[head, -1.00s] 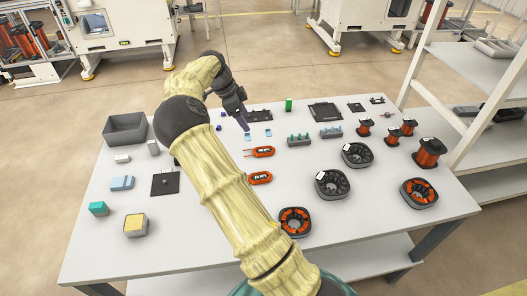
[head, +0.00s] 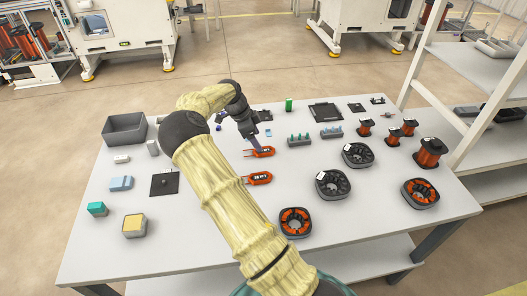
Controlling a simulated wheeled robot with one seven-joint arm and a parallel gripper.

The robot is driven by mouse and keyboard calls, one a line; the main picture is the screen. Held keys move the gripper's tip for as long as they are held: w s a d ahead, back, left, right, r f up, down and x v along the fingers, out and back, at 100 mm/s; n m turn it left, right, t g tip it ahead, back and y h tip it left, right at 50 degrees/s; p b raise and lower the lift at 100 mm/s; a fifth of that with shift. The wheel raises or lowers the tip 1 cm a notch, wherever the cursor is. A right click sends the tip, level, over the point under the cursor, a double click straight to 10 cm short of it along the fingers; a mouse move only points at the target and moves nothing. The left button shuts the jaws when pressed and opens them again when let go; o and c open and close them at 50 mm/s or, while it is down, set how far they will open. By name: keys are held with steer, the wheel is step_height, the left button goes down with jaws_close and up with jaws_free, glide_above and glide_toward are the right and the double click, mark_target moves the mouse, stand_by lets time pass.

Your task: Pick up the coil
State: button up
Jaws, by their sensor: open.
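Several dark-flanged spools of orange-copper wire stand at the right of the table, the largest spool (head: 429,152) nearest the front. Stator-like rings lie in front of them; two show orange windings, the front ring (head: 295,222) and the right ring (head: 420,193). Which of these is the coil I cannot tell. My gripper (head: 256,143) points down over the rear orange device (head: 262,153), which has a dark label and thin prongs to the left. The gripper is open; whether it touches the device is unclear. A similar front orange device (head: 258,178) lies nearer.
A grey bin (head: 125,129) stands at the back left of the white table (head: 190,240). A black plate (head: 165,184) and small blocks lie at the left. Green and blue pegged blocks (head: 300,140) stand right of my gripper. A shelf rack (head: 470,100) rises at the right.

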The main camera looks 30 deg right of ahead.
steer(key=x, duration=0.5)
steer(key=shift+s+a, duration=0.1)
steer(key=shift+s, duration=0.15)
steer(key=c, duration=1.1)
step_height(320, 180, up, 10)
steer(key=shift+p, duration=0.35)
